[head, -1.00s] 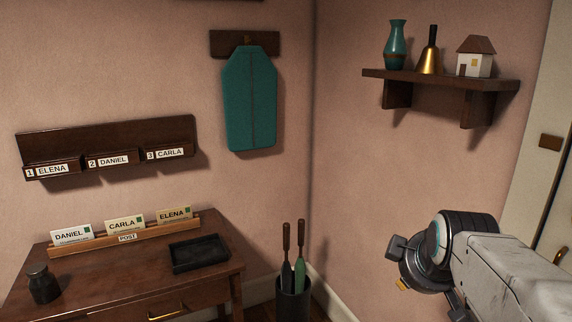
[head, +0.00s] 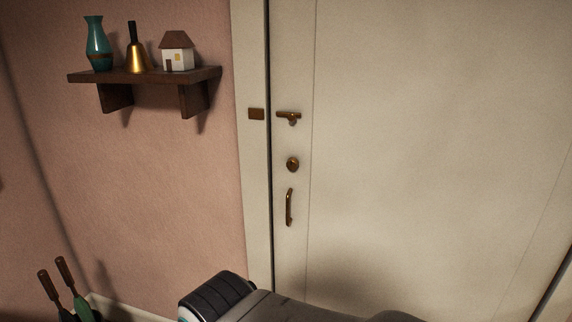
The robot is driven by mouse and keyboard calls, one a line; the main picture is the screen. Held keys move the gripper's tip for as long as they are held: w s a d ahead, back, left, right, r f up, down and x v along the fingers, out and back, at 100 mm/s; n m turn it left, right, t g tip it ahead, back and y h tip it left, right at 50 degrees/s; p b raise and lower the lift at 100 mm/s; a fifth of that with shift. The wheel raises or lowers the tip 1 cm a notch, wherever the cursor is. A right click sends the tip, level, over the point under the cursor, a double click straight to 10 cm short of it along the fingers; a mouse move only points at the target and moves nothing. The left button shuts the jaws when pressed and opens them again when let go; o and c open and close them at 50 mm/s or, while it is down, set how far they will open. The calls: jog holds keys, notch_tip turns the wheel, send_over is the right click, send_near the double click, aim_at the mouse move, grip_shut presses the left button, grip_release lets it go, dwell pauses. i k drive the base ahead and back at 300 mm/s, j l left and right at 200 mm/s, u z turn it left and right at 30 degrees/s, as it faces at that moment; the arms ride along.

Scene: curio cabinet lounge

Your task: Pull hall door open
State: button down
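The hall door (head: 420,130) is a pale cream panel that fills the right of the head view. It looks closed against its frame (head: 252,60). Near its left edge are a brass latch (head: 289,116), a round brass knob or lock (head: 292,164) below it, and an upright brass pull handle (head: 289,207) lowest. A brass plate (head: 256,114) sits on the frame beside the latch. My arm shows at the bottom edge, below the handle and apart from it. My gripper's fingers are out of the picture.
A wall shelf (head: 150,75) left of the door holds a teal vase (head: 97,44), a brass bell (head: 136,58) and a small model house (head: 177,52). Several umbrella-like items with wooden handles (head: 62,272) stand at the lower left. The wall between shelf and door is bare.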

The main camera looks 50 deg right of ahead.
aim_at(431, 142)
jog(key=z, duration=1.55)
